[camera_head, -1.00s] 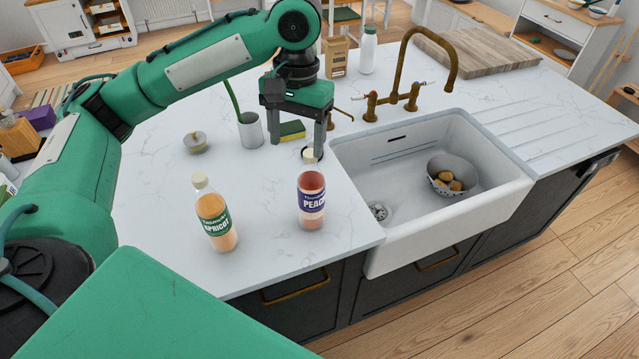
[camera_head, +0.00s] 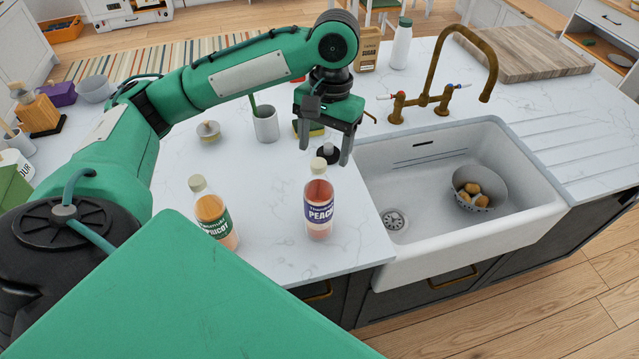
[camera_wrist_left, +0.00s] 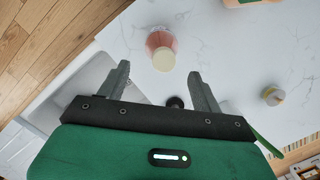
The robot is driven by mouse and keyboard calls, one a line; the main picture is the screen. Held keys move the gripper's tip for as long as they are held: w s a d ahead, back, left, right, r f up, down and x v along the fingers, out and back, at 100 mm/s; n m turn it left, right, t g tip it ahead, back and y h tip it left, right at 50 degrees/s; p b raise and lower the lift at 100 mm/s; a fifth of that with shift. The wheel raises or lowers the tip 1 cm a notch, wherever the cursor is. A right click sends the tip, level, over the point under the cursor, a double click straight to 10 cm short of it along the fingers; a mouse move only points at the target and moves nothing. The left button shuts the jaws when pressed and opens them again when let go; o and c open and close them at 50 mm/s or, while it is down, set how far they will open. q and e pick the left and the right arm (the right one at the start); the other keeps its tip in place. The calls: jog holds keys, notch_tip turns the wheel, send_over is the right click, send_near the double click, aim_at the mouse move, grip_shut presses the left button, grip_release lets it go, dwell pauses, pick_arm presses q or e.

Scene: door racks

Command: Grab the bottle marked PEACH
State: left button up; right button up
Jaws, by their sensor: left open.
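The bottle marked PEACH (camera_head: 319,208) stands upright on the white counter near its front edge, with a purple label and a pale cap. It also shows in the left wrist view (camera_wrist_left: 160,43), seen from above, just beyond the fingertips. A bottle with a green label, APRICOT (camera_head: 212,213), stands to its left, partly hidden by my green body. My left gripper (camera_head: 327,150) is open and empty, above and behind the PEACH bottle, apart from it. In the left wrist view its two fingers (camera_wrist_left: 160,80) are spread wide. My right gripper is not in view.
A white sink (camera_head: 440,225) lies right of the PEACH bottle, with a brass tap (camera_head: 440,100) behind it. A dark round stopper (camera_head: 328,153) lies behind the bottle. A white cup (camera_head: 265,124) and a small lidded jar (camera_head: 208,131) stand further back. Counter between the bottles is clear.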

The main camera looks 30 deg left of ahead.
aim_at(319, 162)
pick_arm(q)
jog(key=shift+s+f, duration=0.25)
jog(key=shift+f, duration=0.4)
jog(key=shift+s+f, duration=0.1)
jog(key=shift+f, duration=0.45)
jog(key=f, duration=0.1)
jog(key=s+f+p, duration=0.1)
jog(key=f, duration=0.1)
jog(key=shift+a+f+p, duration=0.15)
jog(key=shift+p, duration=0.15)
jog(key=shift+f, duration=0.5)
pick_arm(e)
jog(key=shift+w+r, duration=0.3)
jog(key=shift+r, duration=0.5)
pick_arm(q)
grip_shut()
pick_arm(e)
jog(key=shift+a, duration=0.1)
